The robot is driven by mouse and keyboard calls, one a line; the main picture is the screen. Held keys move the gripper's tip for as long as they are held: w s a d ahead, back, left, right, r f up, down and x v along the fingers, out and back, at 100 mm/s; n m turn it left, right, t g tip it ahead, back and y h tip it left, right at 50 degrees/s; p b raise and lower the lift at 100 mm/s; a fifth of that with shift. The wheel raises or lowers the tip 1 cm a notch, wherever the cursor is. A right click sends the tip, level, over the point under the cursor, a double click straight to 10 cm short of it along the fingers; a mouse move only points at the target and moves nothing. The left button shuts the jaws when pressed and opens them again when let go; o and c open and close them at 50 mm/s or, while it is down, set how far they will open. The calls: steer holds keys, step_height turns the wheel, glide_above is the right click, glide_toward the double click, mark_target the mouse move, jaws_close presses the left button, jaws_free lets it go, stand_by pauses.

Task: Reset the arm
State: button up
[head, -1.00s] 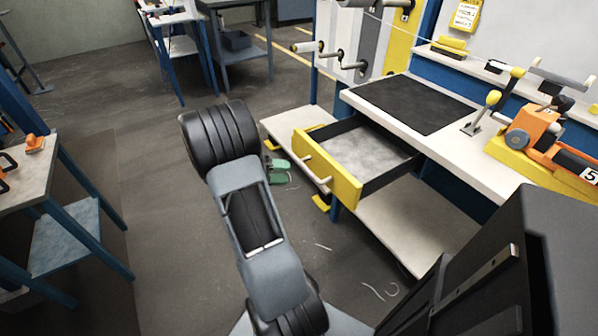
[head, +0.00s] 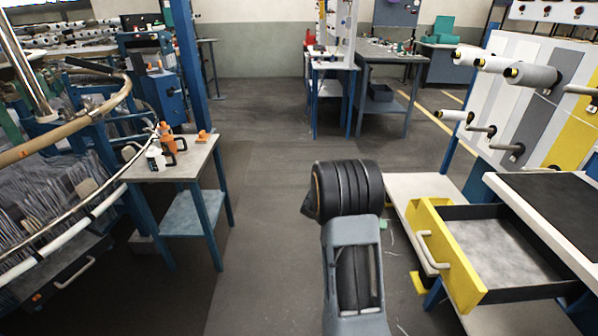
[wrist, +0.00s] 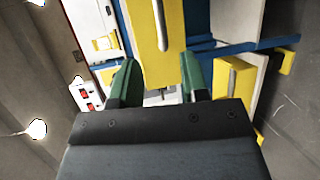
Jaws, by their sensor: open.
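My gripper shows in the wrist view (wrist: 156,85), with its two green fingers apart and nothing between them. In that view a yellow drawer front (wrist: 150,35) with a pale handle lies beyond the fingertips. In the head view my arm rises from the bottom, right of centre, and hides the gripper apart from perhaps a small green bit beside the arm. The open yellow-fronted drawer (head: 450,250) stands to the right of my arm, pulled out from the workbench and looking empty.
A small table (head: 175,165) with bottles and an orange tool stands at the left, beside the circular loom (head: 60,200). The workbench with a black mat (head: 555,200) is at the right. Open floor (head: 268,150) runs between them.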

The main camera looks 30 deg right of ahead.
step_height(320, 180, down, 4)
steer(key=a+n+t+y, duration=0.1)
steer(key=a+n+y, duration=0.1)
steer(key=n, duration=0.1)
steer(key=s+a+r+n+t+y+p, duration=0.1)
steer(key=a+r+n+t+y+p, duration=0.3)
steer(key=a, duration=0.5)
steer(key=a+r+n+t+y+p, duration=0.1)
steer(key=a+r+t+p, duration=0.4)
steer(key=r, duration=0.7)
steer(key=a+r+n+t+y+p, duration=0.1)
steer(key=a+r+t+y+p, duration=0.2)
steer(key=a+r+p, duration=0.6)
steer(key=a+r+t, duration=0.2)
steer(key=a, duration=0.1)
steer(key=shift+s+a+r+t, duration=0.2)
steer(key=shift+s+r+t, duration=0.05)
steer(key=shift+r+t, duration=0.15)
steer(key=shift+s+f, duration=0.1)
